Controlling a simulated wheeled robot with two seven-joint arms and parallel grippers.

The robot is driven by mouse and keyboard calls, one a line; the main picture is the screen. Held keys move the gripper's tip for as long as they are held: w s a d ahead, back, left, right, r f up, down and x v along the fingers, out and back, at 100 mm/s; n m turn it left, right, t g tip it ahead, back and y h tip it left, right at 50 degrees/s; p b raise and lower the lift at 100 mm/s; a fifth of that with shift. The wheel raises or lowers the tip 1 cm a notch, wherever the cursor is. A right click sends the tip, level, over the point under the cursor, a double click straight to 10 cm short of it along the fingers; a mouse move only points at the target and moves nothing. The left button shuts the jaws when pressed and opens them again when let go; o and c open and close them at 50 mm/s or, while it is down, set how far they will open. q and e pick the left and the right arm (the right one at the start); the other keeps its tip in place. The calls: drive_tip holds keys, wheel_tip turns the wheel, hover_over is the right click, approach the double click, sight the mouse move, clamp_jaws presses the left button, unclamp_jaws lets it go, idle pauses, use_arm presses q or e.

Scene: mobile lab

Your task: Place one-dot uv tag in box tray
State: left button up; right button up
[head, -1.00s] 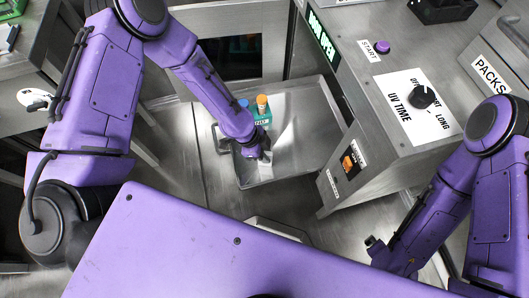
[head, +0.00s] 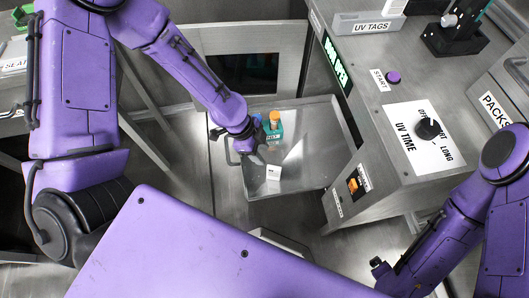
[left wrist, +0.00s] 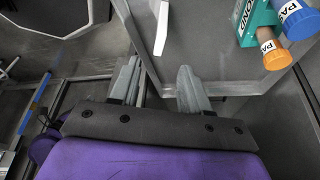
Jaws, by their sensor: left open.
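A small white tag (head: 273,172) stands in the grey metal tray (head: 318,165), close to the tray's left side. Its dots are too small to read. My left gripper (head: 257,158) is just above and left of the tag, over the tray's left edge. My right gripper (head: 378,266) is low at the right, small and dark, away from the tray.
A teal holder (head: 274,134) with orange-capped and blue-capped bottles stands at the tray's back left. The UV machine (head: 385,130), with its dial and start button, rises right of the tray. A UV TAGS holder (head: 367,24) sits on top.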

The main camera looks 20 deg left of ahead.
use_arm(q)
drive_tip(key=shift+r, duration=0.15)
drive_tip(key=s+a+f+n+t+y, duration=0.1)
drive_tip(key=s+a+f+n+y, duration=0.3)
drive_tip(key=s+f+n, duration=0.85)
drive_tip(key=s+a+r+n+t+y, duration=0.1)
drive_tip(key=s+a+r+n+y, duration=0.1)
drive_tip(key=a+n, duration=0.7)
drive_tip(key=s+n+y, duration=0.1)
drive_tip(key=s, duration=0.1)
drive_tip(key=shift+s+a+r+y, duration=0.2)
drive_tip(key=shift+s+a+y, duration=0.1)
drive_tip(key=shift+y, duration=0.1)
